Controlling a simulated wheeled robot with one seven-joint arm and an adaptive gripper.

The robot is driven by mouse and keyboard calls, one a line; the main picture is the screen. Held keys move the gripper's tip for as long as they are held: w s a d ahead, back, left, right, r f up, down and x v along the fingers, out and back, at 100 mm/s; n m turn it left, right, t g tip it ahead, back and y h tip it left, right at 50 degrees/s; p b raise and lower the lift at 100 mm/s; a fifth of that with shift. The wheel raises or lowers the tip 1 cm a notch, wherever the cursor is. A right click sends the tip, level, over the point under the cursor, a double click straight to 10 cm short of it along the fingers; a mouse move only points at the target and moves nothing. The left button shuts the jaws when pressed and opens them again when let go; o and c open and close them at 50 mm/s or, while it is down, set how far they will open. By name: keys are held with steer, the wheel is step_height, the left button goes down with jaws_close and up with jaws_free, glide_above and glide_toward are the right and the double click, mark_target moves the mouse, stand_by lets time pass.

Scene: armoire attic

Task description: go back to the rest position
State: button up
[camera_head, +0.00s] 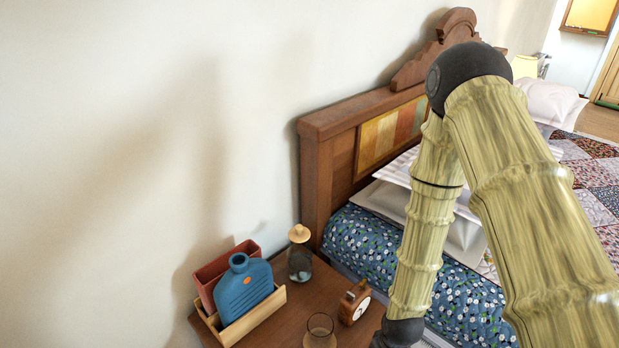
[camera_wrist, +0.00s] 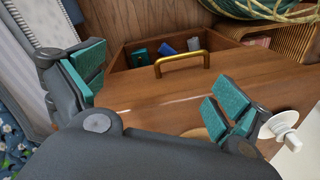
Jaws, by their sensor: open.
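In the wrist view my gripper (camera_wrist: 157,88) is open, its teal-padded fingers spread wide with nothing between them. Ahead of it is a wooden drawer (camera_wrist: 143,95) with a brass handle (camera_wrist: 182,63). The drawer stands open, and several small teal, blue and pale things lie inside. The handle is beyond the fingers; I cannot tell whether either finger touches the wood. In the head view my arm bends down in front of the bed, and my gripper is out of frame below.
The nightstand (camera_head: 283,319) holds a blue bottle (camera_head: 243,290) in a wooden holder (camera_head: 258,314), a stoppered jar (camera_head: 299,262), a clock (camera_head: 354,302) and a glass (camera_head: 319,331). The bed (camera_head: 365,240) is close by my arm. A coiled cord (camera_wrist: 270,9) and white knob (camera_wrist: 281,128) are at right.

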steer(key=s+d+f+m+p, duration=0.1)
steer(key=s+d+f+m, duration=0.1)
steer(key=s, duration=0.6)
steer(key=s+d+f+m, duration=0.1)
steer(key=s+d, duration=0.2)
steer(key=s, duration=0.5)
steer(key=shift+f+m+h+p, duration=0.35)
steer(key=shift+f+m+h, duration=0.05)
